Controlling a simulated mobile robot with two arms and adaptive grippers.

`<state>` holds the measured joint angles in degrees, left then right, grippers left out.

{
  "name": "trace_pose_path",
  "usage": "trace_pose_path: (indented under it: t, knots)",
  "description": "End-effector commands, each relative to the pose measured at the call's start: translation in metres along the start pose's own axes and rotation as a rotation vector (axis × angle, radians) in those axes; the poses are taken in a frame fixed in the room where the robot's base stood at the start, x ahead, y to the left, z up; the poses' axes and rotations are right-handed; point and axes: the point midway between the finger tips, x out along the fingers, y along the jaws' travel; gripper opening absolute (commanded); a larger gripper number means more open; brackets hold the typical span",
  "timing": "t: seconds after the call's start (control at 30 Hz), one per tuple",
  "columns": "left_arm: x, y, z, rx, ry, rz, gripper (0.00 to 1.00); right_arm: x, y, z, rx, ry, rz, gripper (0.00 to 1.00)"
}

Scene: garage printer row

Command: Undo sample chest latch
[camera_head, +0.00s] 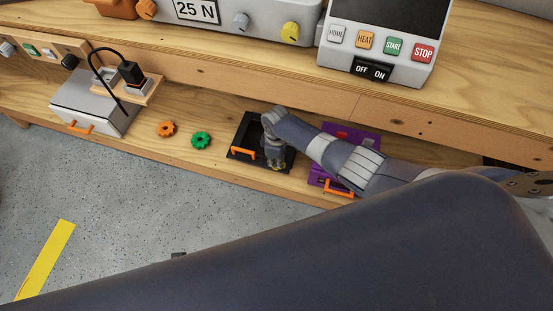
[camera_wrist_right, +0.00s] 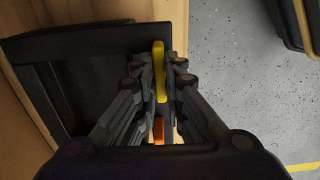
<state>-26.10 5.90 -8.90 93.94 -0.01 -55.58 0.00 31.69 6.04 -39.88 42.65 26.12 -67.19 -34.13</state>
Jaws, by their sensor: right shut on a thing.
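A black chest (camera_head: 243,131) with an orange handle (camera_head: 243,153) on its front stands on the lower wooden shelf. It fills the left of the right wrist view (camera_wrist_right: 95,40). A yellow latch (camera_wrist_right: 159,62) stands up at the chest's edge, and a small bit of yellow (camera_head: 280,168) shows below the fingers in the head view. My right gripper (camera_head: 277,163) points down at the chest's front right part and is shut on the yellow latch. My fingers and arm hide part of the chest. My left gripper is not in view.
A purple box (camera_head: 316,175) with an orange handle sits right of the black chest, partly behind my right arm. Orange (camera_head: 167,128) and green (camera_head: 201,140) gears lie to the left, beyond them a grey box (camera_head: 85,104). Machines stand on the upper shelf (camera_head: 225,65).

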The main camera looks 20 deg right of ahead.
Motion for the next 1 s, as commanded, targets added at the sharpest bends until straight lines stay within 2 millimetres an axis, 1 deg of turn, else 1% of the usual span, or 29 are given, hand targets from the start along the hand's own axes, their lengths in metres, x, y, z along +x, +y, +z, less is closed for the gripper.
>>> trace_pose_path:
  t: [0.3,0.33,0.37,0.4,0.43,0.8,0.87,1.0]
  knots:
    - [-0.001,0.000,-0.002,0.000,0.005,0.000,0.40,0.001,-0.001,0.000,-0.003,0.000,-0.002,0.00]
    - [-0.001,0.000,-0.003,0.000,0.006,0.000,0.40,0.001,-0.001,0.000,-0.003,0.000,-0.002,0.12]
    - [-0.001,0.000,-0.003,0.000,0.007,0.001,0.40,0.001,-0.001,0.000,-0.003,0.000,-0.002,0.19]
    - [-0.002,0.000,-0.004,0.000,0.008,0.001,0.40,0.001,-0.001,0.000,-0.003,0.000,-0.002,0.28]
    - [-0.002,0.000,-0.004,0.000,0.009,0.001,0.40,0.000,-0.001,0.000,-0.003,0.000,-0.002,0.30]
    - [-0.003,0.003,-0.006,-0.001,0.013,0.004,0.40,-0.001,0.000,0.000,-0.001,0.001,0.000,0.30]
    - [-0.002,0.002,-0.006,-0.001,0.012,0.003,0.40,-0.004,0.000,0.000,-0.001,0.001,0.000,0.30]
    - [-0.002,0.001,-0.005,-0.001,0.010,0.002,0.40,-0.016,0.001,0.000,-0.002,0.002,0.001,0.30]
